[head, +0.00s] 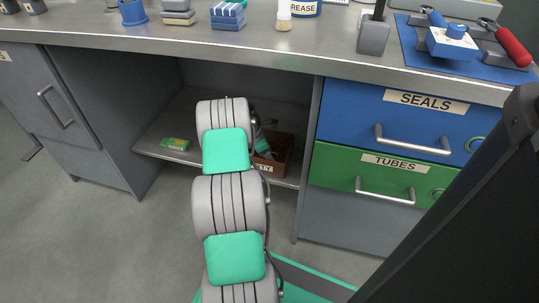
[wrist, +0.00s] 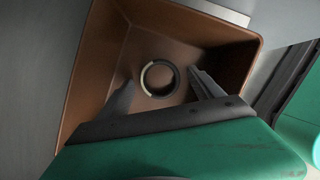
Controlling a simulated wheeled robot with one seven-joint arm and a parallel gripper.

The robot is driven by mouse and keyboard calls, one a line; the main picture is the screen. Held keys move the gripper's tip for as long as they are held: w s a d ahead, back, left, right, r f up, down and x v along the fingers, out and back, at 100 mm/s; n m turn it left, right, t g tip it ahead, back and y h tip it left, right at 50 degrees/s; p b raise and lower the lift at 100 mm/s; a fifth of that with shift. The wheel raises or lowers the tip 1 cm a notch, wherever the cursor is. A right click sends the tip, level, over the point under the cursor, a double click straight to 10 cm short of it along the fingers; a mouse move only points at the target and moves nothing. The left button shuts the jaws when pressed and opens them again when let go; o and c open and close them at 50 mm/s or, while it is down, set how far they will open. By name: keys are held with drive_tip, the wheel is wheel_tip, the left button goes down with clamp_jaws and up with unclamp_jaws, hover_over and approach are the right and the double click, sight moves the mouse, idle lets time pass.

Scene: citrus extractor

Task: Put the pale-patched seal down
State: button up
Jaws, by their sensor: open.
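The pale-patched seal (wrist: 145,80) is a dark ring with a pale stretch along its left side. In the wrist view it lies on the floor of a brown open box (wrist: 95,75). My gripper (wrist: 160,85) is open, with one dark finger on each side of the seal and a gap to it on both sides. In the head view the brown box (head: 281,158) stands on the shelf under the bench, its label partly hidden. There my arm hides most of my gripper, and the seal does not show.
A green and yellow packet (head: 176,144) lies on the lower shelf (head: 160,130) left of my arm. The blue SEALS drawer (head: 350,112) and green TUBES drawer (head: 335,168) are shut at right. The bench top (head: 290,45) overhangs the shelf and holds several items.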

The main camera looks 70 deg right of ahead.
drive_tip(key=p+v, duration=0.5)
drive_tip(key=v, duration=0.7)
drive_tip(key=shift+r, duration=0.15)
drive_tip(key=shift+w, duration=0.1)
